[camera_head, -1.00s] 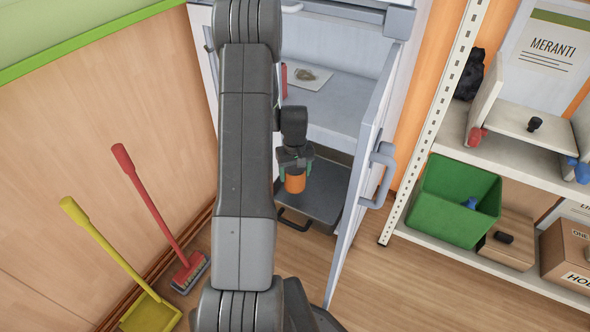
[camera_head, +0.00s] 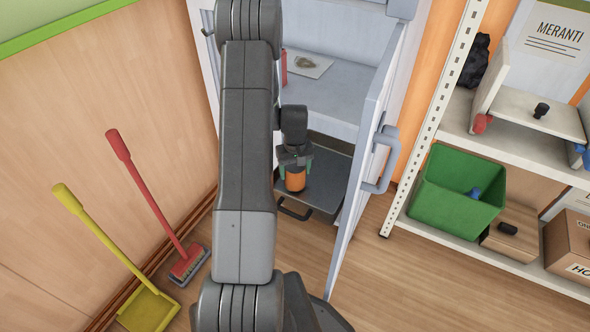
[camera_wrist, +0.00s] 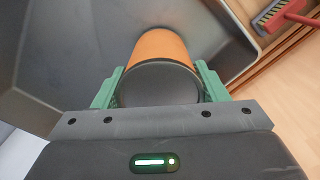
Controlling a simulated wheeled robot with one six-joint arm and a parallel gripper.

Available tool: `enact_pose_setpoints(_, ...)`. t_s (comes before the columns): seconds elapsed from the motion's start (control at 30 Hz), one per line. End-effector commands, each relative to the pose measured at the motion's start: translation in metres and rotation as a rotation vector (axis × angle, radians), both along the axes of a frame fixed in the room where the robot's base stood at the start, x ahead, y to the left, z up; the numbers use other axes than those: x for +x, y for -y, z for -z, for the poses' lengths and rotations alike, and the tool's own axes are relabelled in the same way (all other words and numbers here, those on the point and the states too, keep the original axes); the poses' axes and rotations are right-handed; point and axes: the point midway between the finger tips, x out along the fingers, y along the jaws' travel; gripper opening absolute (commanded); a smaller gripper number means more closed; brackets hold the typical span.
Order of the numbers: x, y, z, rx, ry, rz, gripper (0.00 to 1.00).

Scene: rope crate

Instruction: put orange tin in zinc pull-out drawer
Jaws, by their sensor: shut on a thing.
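The orange tin (camera_head: 295,182) with a dark lid is held in my gripper (camera_head: 295,166). In the wrist view the tin (camera_wrist: 160,46) sits between the two green fingers of my gripper (camera_wrist: 160,88), which touch its sides. The zinc pull-out drawer (camera_head: 335,172) is pulled out low in the cabinet, a grey tray with a dark handle at its front. The tin is over the drawer's front left part in the head view. I cannot tell whether the tin touches the drawer floor. My arm hides the drawer's left side.
The open cabinet door (camera_head: 362,170) stands close to the right of the drawer. A shelf (camera_head: 335,95) with a red item and a card lies above. A green crate (camera_head: 430,205) is on the rack at right. A red broom (camera_head: 150,205) and yellow dustpan (camera_head: 148,308) are at left.

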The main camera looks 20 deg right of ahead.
Motion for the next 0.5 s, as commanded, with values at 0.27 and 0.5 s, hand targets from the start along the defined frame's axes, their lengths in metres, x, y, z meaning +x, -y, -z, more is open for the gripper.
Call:
enact_pose_setpoints(0.27, 0.0002, 0.0001, 0.0044, 0.000, 0.001, 0.000, 0.31)
enact_pose_setpoints(0.5, 0.0002, 0.0001, 0.0080, 0.000, 0.000, 0.000, 0.31)
